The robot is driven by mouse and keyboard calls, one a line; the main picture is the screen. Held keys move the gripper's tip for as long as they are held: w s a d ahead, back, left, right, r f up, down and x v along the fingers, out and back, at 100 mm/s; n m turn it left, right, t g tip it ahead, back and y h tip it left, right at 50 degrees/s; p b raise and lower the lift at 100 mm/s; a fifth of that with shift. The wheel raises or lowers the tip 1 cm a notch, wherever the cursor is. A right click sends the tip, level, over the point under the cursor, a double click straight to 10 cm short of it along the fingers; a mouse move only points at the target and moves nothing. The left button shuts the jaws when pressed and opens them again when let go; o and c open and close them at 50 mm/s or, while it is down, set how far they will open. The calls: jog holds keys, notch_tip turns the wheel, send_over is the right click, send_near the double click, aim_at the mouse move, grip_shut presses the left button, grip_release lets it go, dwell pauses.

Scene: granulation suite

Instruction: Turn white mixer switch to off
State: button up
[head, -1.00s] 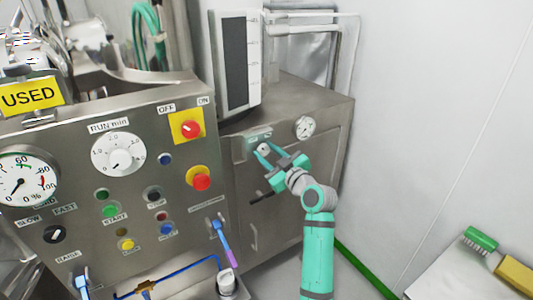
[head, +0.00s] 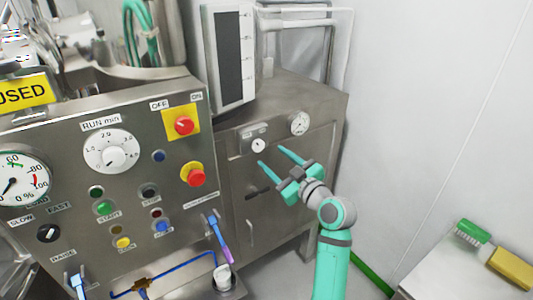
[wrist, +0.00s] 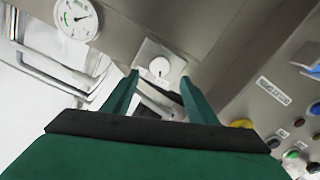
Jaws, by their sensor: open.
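The white switch (head: 258,145) is a small round knob on a pale plate on the front of the steel cabinet, left of a small gauge. It also shows in the wrist view (wrist: 159,67), between and beyond the fingertips. The plate's labels are too small to read, and I cannot tell surely which way the knob points. My gripper (head: 271,157) is open and empty, with its teal fingers aimed at the plate. In the wrist view the fingers (wrist: 158,78) stand either side of the knob, apparently short of it.
A small gauge (head: 299,123) sits right of the switch. A dark handle (head: 258,192) sticks out below it. The control panel (head: 130,190), with dials, buttons and a red knob (head: 184,125), stands close on the left. A bench with brushes (head: 473,232) is at lower right.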

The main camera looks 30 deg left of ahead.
jog(key=shift+v, duration=1.4)
jog(key=shift+d, duration=0.1)
jog(key=s+d+f+m+t+h, duration=0.1)
jog(key=d+f+m+t+h, duration=0.2)
jog(key=f, duration=0.5)
jog(key=s+d+f+m+t+h, duration=0.1)
jog(key=d+f+m+t, duration=0.1)
jog(key=d+f+m, duration=0.45)
jog(key=s+d+f+m+t+h, duration=0.2)
jog(key=s+d+f+m+h, duration=0.1)
jog(key=s+d+f, duration=0.3)
jog(key=s+d+f+m+t+h, duration=0.1)
jog(key=s+d+f+m+h, duration=0.15)
jog(key=s+f, duration=0.45)
jog(key=s+d+f+m+h, duration=0.1)
jog(key=s+d+f+h, duration=0.2)
jog(key=s+d, duration=0.3)
jog(key=s+d+f+m+h, duration=0.2)
jog(key=s+d+f, duration=0.15)
jog(key=s, duration=0.45)
jog(key=s+d+r+h, duration=0.1)
jog(key=s+d+r, duration=0.2)
jog(key=s, duration=0.4)
jog(key=s+d+r+h, duration=0.1)
jog(key=s+d+r, duration=0.1)
jog(key=s, duration=0.6)
jog(key=shift+d+r, duration=0.35)
jog(key=shift+r, duration=0.45)
